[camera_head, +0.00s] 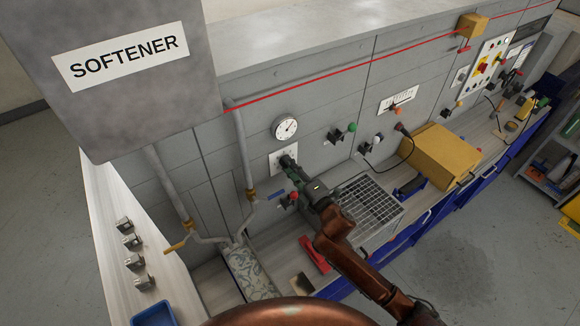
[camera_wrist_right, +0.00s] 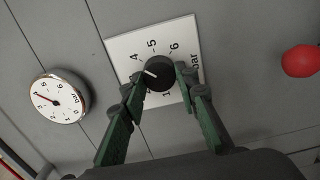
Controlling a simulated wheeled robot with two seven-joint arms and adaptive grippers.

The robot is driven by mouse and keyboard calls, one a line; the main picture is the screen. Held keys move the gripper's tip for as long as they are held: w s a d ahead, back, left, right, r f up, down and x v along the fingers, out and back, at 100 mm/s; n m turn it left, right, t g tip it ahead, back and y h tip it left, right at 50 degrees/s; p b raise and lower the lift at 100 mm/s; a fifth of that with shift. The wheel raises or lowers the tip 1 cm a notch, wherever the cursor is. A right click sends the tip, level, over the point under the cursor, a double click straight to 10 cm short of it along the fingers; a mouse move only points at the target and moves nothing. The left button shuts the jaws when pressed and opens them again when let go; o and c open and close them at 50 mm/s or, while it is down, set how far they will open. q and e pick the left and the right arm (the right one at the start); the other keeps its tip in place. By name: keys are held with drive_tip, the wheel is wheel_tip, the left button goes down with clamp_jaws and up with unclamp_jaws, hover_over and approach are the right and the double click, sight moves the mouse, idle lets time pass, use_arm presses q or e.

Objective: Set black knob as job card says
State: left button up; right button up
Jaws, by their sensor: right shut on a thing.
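The black knob (camera_wrist_right: 160,73) sits on a white plate (camera_wrist_right: 122,50) with a bar scale; 4, 5 and 6 are readable and other numbers are partly hidden by the fingers. A white mark on the knob points left, close to the 4. My right gripper (camera_wrist_right: 160,80) is shut on the knob, one green finger on each side. In the head view my right gripper (camera_head: 294,170) reaches the plate (camera_head: 276,158) on the grey wall and mostly hides the knob. My left gripper is out of view. No job card is readable.
A round gauge (camera_head: 285,127) is above the plate; the wrist view shows this bar gauge (camera_wrist_right: 59,97) too. A red knob (camera_wrist_right: 300,61) is to the right.

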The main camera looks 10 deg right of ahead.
idle(0.3)
drive_tip(key=o, duration=1.1)
drive_tip(key=shift+w, duration=0.1)
drive_tip(key=shift+o, duration=0.2)
drive_tip(key=v, duration=1.2)
drive_tip(key=shift+d, duration=0.1)
